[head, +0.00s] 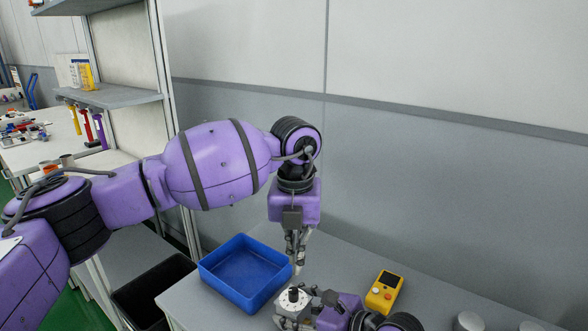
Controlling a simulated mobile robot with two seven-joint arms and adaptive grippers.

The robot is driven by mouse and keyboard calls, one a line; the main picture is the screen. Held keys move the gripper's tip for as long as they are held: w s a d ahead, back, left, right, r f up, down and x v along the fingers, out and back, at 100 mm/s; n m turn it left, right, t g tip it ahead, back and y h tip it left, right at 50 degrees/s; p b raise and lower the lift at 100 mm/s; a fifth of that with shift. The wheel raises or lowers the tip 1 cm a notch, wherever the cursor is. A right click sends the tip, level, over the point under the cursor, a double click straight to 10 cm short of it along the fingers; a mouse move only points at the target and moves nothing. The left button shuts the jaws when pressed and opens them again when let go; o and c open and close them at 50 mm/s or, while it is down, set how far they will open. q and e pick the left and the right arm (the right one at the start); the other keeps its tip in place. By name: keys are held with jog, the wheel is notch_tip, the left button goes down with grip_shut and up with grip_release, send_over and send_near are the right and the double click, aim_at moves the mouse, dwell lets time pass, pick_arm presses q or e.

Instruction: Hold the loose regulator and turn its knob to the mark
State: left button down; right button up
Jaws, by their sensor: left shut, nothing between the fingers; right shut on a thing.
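The regulator (293,299) shows as a small pale, round-topped piece with a dark spot on top, near the front of the grey table. My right gripper (288,319) comes in from the lower right and is shut on the regulator's body, which its fingers partly hide. My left gripper (298,266) points down just above and slightly behind the regulator, its fingers shut and empty. I cannot tell whether its tips touch the knob. The mark and the knob's pointer are too small to make out.
A blue tray (204,273) stands on the table (190,308) left of the grippers. A yellow handheld device (383,292) lies to the right, with pale round pieces (472,321) further right. A black bin (130,298) is below the table's left edge. A wall rises behind.

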jog(key=o, duration=1.6)
jog(key=shift+c, duration=0.2)
